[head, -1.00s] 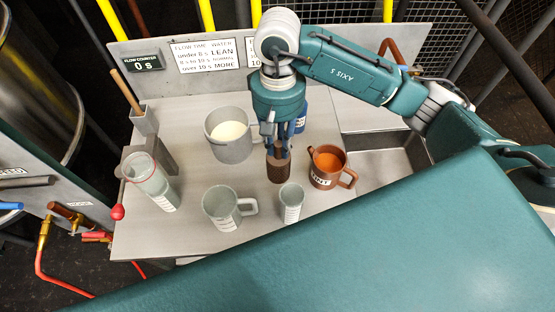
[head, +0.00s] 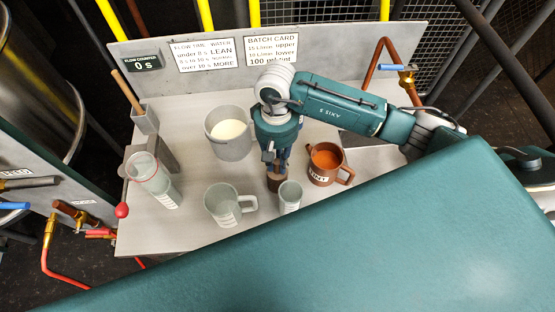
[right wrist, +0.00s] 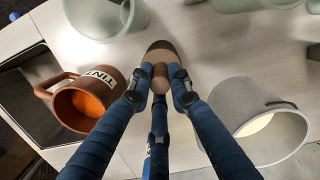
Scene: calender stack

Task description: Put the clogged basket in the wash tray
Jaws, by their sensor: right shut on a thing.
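My right gripper (head: 276,165) is shut on the knob of a small brown cylinder (head: 275,184), held upright over the worktop behind a small grey cup. In the right wrist view the fingers (right wrist: 160,82) close on the knob, with the brown body (right wrist: 161,55) beyond them. I cannot tell whether its underside touches the worktop, nor whether it is clogged. My left gripper is not in view.
An orange-filled TINT mug (head: 326,166) stands between the cylinder and the tray. A grey pot (head: 229,147) of white liquid, a grey mug (head: 221,206) and a small grey cup (head: 290,197) stand close by. A clear vessel (head: 152,176) is at the left.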

